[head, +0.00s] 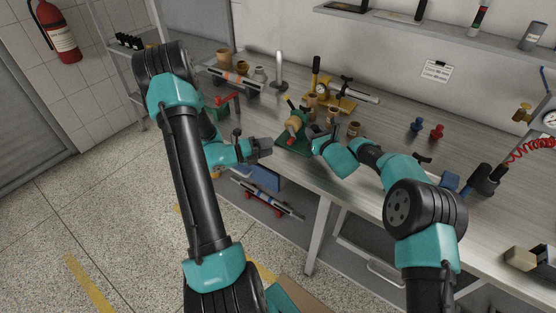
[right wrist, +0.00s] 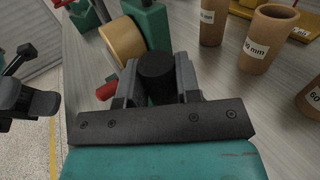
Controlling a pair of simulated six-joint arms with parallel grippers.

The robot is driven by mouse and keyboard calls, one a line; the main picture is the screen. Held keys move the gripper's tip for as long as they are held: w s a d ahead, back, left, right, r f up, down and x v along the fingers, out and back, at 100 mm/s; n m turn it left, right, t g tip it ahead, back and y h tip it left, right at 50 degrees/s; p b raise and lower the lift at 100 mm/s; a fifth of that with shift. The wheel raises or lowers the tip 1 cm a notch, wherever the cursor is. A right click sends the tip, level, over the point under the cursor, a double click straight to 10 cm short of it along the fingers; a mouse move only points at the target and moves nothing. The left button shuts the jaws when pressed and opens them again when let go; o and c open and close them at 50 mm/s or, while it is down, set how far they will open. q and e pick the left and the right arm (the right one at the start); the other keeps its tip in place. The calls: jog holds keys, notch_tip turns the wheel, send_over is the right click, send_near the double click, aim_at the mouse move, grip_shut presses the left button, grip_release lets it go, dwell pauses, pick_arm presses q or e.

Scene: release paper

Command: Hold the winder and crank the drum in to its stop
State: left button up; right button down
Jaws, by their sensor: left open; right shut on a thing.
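The winder has a green base (head: 291,146) and a tan drum (head: 294,124), and stands near the table's front edge. In the right wrist view its green frame (right wrist: 152,22) and tan drum (right wrist: 122,38) are just beyond my right gripper (right wrist: 157,85). That gripper is shut on a black knob (right wrist: 156,67), which looks like the winder's crank handle. In the head view my right gripper (head: 312,131) is at the winder's right side and hides part of it. My left gripper (head: 270,146) is open and empty, left of the winder and apart from it.
Tan labelled cups (right wrist: 268,38) stand close to the right of my right gripper. A yellow fixture with a gauge (head: 340,102) is behind the winder. A red-handled tool (head: 228,100) is at left.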

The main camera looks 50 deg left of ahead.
pick_arm(q)
jog(key=d+y, duration=0.1)
jog(key=w+d+m+t+y, duration=0.1)
jog(key=shift+d+r+t+y, duration=0.2)
jog(key=shift+d+t+y, duration=0.1)
jog(key=shift+s+d+f+m+g+y, duration=0.25)
jog(key=shift+d+m+y, duration=0.45)
jog(key=shift+y, duration=0.9)
jog(key=shift+s+d+f+m+g+y, duration=0.1)
jog(key=shift+s+d+m+g+y, duration=0.4)
jog(key=shift+y, duration=1.1)
jog(key=shift+w+d+f+m+g+y, duration=0.15)
jog(key=shift+d+m+y, duration=0.7)
jog(key=shift+y, duration=0.75)
jog(key=shift+s+d, duration=0.1)
jog(key=shift+c, duration=0.2)
jog(key=shift+r, duration=0.1)
jog(key=shift+c, duration=1.2)
jog(key=s+a+n+g+h, duration=0.1)
jog(key=s+a+n+h, duration=0.1)
jog(key=a+n+h, duration=0.4)
jog(key=shift+s+r, duration=0.2)
jog(key=shift+r, duration=0.1)
